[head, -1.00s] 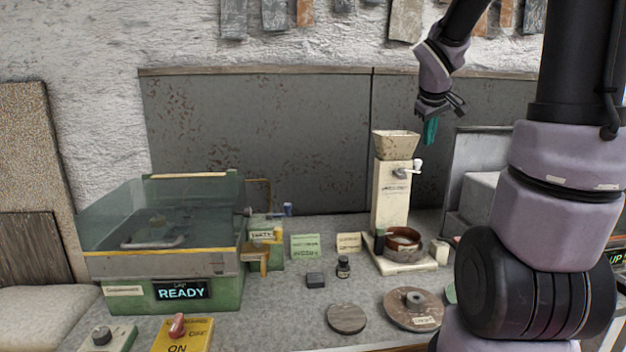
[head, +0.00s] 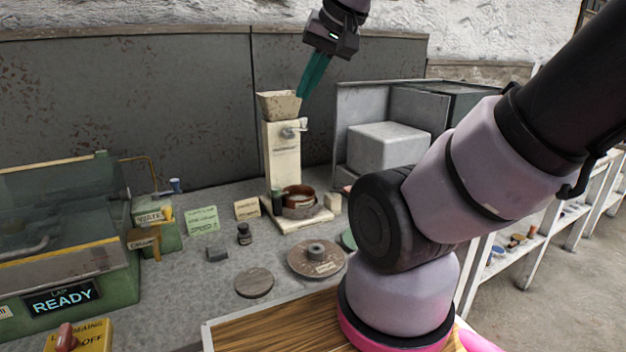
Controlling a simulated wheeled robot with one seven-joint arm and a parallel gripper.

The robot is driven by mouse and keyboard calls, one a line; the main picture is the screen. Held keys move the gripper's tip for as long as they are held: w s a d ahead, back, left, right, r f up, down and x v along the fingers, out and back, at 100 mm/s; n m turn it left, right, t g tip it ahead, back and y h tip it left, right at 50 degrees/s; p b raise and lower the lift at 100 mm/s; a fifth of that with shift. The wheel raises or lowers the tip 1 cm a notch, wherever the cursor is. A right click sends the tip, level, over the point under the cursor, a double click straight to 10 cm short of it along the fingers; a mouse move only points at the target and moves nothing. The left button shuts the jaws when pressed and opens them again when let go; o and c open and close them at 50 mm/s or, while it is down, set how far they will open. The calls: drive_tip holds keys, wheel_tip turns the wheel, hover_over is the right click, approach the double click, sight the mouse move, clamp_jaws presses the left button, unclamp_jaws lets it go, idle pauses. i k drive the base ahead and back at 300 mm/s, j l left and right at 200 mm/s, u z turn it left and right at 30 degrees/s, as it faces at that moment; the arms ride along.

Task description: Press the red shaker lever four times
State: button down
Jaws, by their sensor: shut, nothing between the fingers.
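My gripper (head: 304,95) is shut and empty, its teal fingers pointing down. In the picture it overlaps the upper right edge of the hopper on a cream dispenser column (head: 283,158); I cannot tell how far apart they are in depth. The column has a pale side handle (head: 292,131) and a brown round dish (head: 299,194) at its foot. I cannot make out a red lever marked as a shaker's.
A green lap machine (head: 62,298) reading READY stands at left. Discs (head: 318,258), a small dark bottle (head: 244,233) and cards (head: 203,219) lie on the grey bench. A grey block (head: 388,148) in a metal enclosure stands at right. My arm covers the bench's right part.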

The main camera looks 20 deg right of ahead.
sight(342, 192)
drive_tip(key=z, duration=0.75)
